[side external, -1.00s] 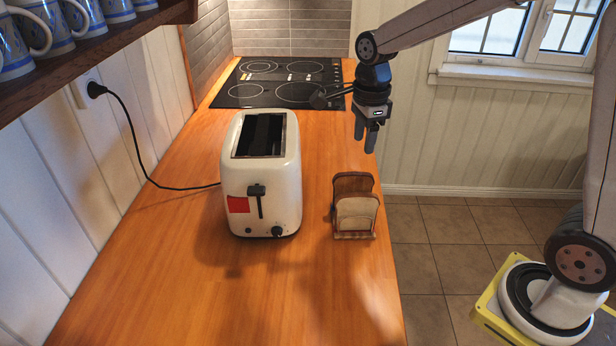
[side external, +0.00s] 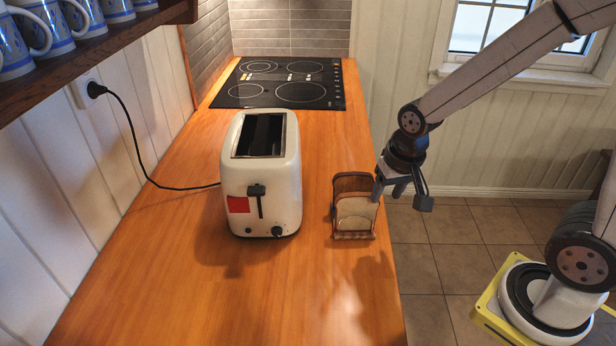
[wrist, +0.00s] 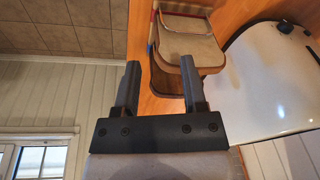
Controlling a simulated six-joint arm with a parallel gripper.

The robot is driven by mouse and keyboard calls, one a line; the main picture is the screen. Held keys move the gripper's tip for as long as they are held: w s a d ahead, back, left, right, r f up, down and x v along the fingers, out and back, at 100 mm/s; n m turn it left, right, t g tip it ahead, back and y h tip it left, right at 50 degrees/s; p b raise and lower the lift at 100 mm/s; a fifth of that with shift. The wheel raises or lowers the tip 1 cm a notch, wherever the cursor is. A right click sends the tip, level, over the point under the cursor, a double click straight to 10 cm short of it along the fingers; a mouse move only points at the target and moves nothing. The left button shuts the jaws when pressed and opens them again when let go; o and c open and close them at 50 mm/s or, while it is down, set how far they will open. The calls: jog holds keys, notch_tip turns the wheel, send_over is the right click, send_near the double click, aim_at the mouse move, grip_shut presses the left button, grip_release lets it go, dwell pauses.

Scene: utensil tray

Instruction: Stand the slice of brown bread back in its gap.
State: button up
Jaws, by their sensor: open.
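A small wooden rack (side external: 353,236) stands on the counter to the right of the toaster. A pale slice with a brown crust (side external: 356,214) stands upright at its front, and this slice also shows in the wrist view (wrist: 188,43). A darker brown upright piece (wrist: 166,78) is behind it; I cannot tell whether that is the brown bread or a rack panel. My gripper (side external: 388,190) is open at the rack's right side, tilted toward it. In the wrist view my gripper's (wrist: 160,64) fingers point at the rack, and the right finger overlaps it. Nothing is visibly held.
A white toaster (side external: 285,185) with an empty-looking dark slot stands left of the rack, its cord running to the wall. A black hob (side external: 285,84) lies behind. The counter (side external: 330,295) in front is clear; its right edge is close to the rack.

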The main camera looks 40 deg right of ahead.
jog(key=s+n, duration=0.1)
jog(key=s+f+n, duration=0.1)
jog(key=n, duration=0.1)
jog(key=s+n, duration=0.1)
jog(key=n, duration=0.1)
jog(key=shift+a+f, duration=0.2)
jog(key=shift+f, duration=0.15)
jog(key=shift+w, duration=0.1)
dwell(1.0)
